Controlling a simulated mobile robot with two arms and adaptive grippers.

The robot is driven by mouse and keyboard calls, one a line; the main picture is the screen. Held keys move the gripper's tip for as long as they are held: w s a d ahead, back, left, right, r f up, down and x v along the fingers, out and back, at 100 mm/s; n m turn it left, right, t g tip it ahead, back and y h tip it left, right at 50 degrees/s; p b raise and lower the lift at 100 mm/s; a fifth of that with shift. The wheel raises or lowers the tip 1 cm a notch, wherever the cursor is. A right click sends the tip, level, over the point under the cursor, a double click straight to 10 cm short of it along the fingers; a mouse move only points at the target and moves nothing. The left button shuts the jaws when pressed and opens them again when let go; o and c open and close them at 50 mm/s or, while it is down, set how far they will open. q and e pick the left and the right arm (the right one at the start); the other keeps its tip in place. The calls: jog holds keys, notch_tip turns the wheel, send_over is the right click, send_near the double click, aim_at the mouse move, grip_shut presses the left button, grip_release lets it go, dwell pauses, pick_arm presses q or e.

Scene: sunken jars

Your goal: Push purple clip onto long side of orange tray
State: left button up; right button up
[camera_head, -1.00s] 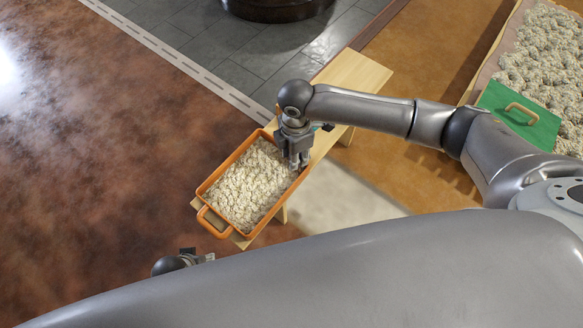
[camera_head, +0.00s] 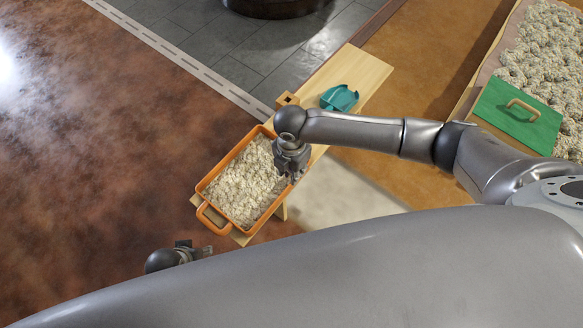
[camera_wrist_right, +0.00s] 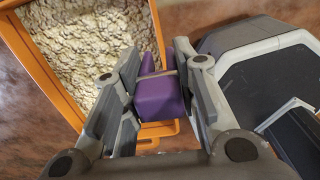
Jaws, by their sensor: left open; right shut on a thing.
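The orange tray (camera_head: 228,158), filled with a pale lumpy mass, lies on a wooden bench; its rim also shows in the right wrist view (camera_wrist_right: 42,62). The purple clip (camera_wrist_right: 158,98) is between the fingers of my right gripper (camera_wrist_right: 156,90), which is shut on it. In that view the clip overlaps the tray's right long side; I cannot tell whether it touches the rim. In the head view my right gripper (camera_head: 292,174) is over the tray's right edge and hides the clip. My left gripper (camera_head: 205,251) is open, below and apart from the tray.
The wooden bench (camera_head: 357,72) extends to the upper right, carrying a teal scoop (camera_head: 339,98) and a small wooden block (camera_head: 287,99). A green board with a handle (camera_head: 520,115) lies on a bed of pale clumps (camera_head: 548,60) at the right. Brown floor at left is clear.

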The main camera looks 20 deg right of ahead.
jog(key=shift+f+b, duration=0.85)
jog(key=shift+b, duration=0.1)
jog(key=shift+f+b, duration=0.75)
jog(key=shift+b, duration=0.15)
jog(key=shift+f, duration=0.3)
notch_tip(320, 180, down, 2)
jog(key=shift+f+b, duration=0.2)
jog(key=shift+b, duration=0.5)
pick_arm(q)
notch_tip(320, 180, up, 12)
jog(key=t, duration=0.1)
jog(key=shift+s+b, duration=0.25)
jog(key=shift+b, duration=0.1)
pick_arm(e)
jog(key=shift+f, duration=0.9)
pick_arm(q)
jog(key=shift+s+a, duration=0.15)
jog(key=shift+s, duration=0.1)
pick_arm(e)
jog(key=shift+f, duration=0.4)
pick_arm(q)
jog(key=shift+r+p, duration=0.25)
jog(key=shift+p, duration=0.1)
pick_arm(e)
jog(key=shift+f, duration=0.1)
jog(key=shift+o, duration=0.3)
jog(key=shift+s+f, duration=0.1)
